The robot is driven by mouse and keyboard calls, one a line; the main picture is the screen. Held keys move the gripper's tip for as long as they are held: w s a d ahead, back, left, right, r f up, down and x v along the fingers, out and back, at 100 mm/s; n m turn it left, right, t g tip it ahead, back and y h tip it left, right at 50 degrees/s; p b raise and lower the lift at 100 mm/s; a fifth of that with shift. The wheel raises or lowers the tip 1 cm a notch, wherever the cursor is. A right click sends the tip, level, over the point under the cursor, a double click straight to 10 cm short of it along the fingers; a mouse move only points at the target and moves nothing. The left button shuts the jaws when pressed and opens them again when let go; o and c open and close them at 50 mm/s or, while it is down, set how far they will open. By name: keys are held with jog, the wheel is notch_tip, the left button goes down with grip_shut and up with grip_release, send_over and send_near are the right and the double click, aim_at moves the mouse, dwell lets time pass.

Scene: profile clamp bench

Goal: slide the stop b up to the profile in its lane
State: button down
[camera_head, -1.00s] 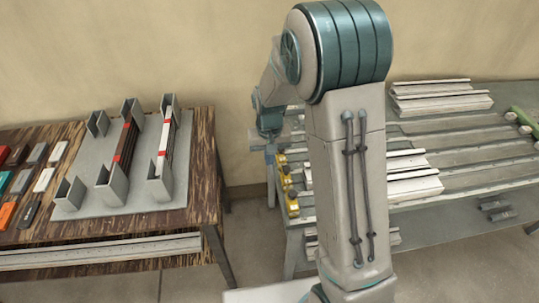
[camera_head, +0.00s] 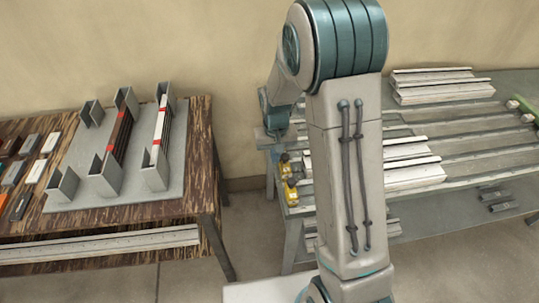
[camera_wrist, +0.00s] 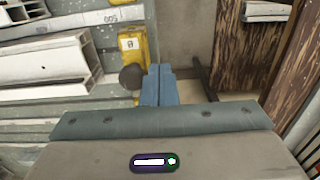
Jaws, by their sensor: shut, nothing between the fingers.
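My gripper (camera_wrist: 160,85) is shut and empty in the wrist view, its two blue fingers together. Just left of the fingertips is a dark round knob (camera_wrist: 132,77). A yellow stop (camera_wrist: 132,43) with a small label stands just beyond the knob; I cannot read the label surely as b. Another yellow stop shows at the top edge. A white profile (camera_wrist: 45,66) lies in its lane to the left, with a gap between it and the stop. In the head view, yellow stops (camera_head: 291,190) sit at the bench's left end, partly behind my arm, and the fingers are not clear.
The grey clamp bench (camera_head: 480,150) carries several lanes and more white profiles (camera_head: 435,86) at the back. A wooden table (camera_head: 190,200) with a rack (camera_head: 75,187) and small blocks stands at left. A floor gap separates table and bench.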

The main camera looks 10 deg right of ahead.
jog(key=shift+d, duration=3.8)
jog(key=shift+a, duration=0.1)
jog(key=shift+a+r, duration=0.1)
jog(key=shift+a, duration=0.6)
notch_tip(320, 180, up, 7)
jog(key=p, duration=0.4)
jog(key=shift+a, duration=0.1)
